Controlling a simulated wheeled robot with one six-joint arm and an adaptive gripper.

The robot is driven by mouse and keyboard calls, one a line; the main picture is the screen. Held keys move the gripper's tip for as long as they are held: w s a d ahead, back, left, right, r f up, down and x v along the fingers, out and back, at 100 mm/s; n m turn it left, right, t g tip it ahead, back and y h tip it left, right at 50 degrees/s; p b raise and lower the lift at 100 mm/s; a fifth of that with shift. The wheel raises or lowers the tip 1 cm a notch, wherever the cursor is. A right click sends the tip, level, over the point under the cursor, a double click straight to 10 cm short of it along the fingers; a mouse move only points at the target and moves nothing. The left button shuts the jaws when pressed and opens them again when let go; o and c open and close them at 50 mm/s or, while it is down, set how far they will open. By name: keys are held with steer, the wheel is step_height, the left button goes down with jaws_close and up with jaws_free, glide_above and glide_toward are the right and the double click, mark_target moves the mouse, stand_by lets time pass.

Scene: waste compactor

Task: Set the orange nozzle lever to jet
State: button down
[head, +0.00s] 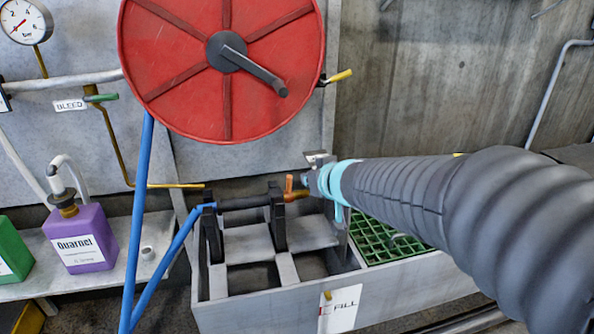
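The orange nozzle lever (289,184) stands roughly upright near the right end of the dark nozzle (245,201). The nozzle lies level across black cradle brackets (278,216), with a blue hose (184,235) at its left end and an orange-brown tip at its right. My gripper (309,174) is just right of the lever, very close to it in the picture. I cannot tell whether they touch. My arm comes in from the right and hides most of the gripper, so its opening is unclear. No jet marking is readable.
A big red hose reel (180,100) with a crank hangs above the nozzle. The cradle stands on a grey divided trough (260,307), with a green grate (372,243) at right. A purple bottle (84,238) stands at left. A thin brass pipe (165,186) ends left of the nozzle.

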steer(key=d+m+h, duration=0.1)
steer(key=d+m, duration=0.1)
steer(key=m, duration=0.1)
steer(key=w+d+m+h+b, duration=0.1)
steer(key=d+m, duration=0.2)
steer(key=w+d+m+h+b, duration=0.1)
steer(key=d+m+h, duration=0.1)
steer(key=d+m, duration=0.1)
steer(key=shift+w+d+r+t, duration=0.1)
steer(key=shift+r+t, duration=0.3)
steer(key=s+d+f+m+g+h+b, duration=0.25)
steer(key=d+m, duration=0.25)
steer(key=m, duration=0.4)
steer(key=m+g+y+b, duration=0.2)
steer(key=m+y+b, duration=0.2)
steer(key=m+y, duration=0.7)
glide_toward(289, 188)
steer(key=shift+m+t+h, duration=0.25)
steer(key=shift+m+h, duration=0.45)
steer(key=shift+h, duration=0.05)
steer(key=x, duration=0.5)
steer(key=shift+w+a+r+b, duration=0.2)
steer(key=shift+a+b, duration=0.2)
steer(key=shift+a, duration=0.1)
steer(key=shift+a+r, duration=0.1)
steer(key=shift+a, duration=0.05)
